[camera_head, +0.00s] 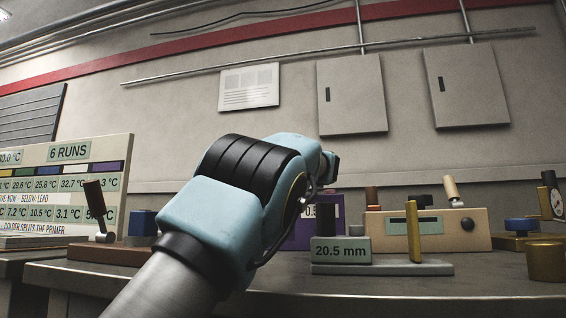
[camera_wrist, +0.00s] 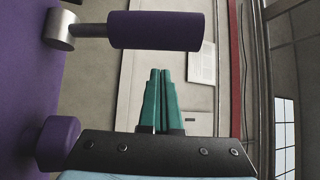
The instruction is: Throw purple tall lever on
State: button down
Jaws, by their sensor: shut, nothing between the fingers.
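In the wrist view, the purple lever grip (camera_wrist: 155,31) is a thick cylinder on a metal hub (camera_wrist: 60,30). It extends to the right in the picture from beside a purple panel (camera_wrist: 25,80). My gripper (camera_wrist: 160,72) has two teal fingers pressed together with nothing between them. Its tips are just below the lever grip in the picture; whether they touch it I cannot tell. In the head view, a purple box (camera_head: 310,235) shows partly behind my arm, which hides my fingers and most of the box.
A purple knob (camera_wrist: 58,143) sits close to the gripper body in the wrist view. In the head view, a block marked 20.5 mm (camera_head: 341,251) and a cream box (camera_head: 470,228) with a lever stand to the right. A dark-handled lever (camera_head: 95,207) stands left.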

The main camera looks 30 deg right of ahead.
jog(key=b+v, duration=0.1)
jog(key=v, duration=0.8)
jog(key=shift+s+f+b, duration=0.25)
jog(key=shift+f+b, duration=0.1)
jog(key=shift+f, duration=0.05)
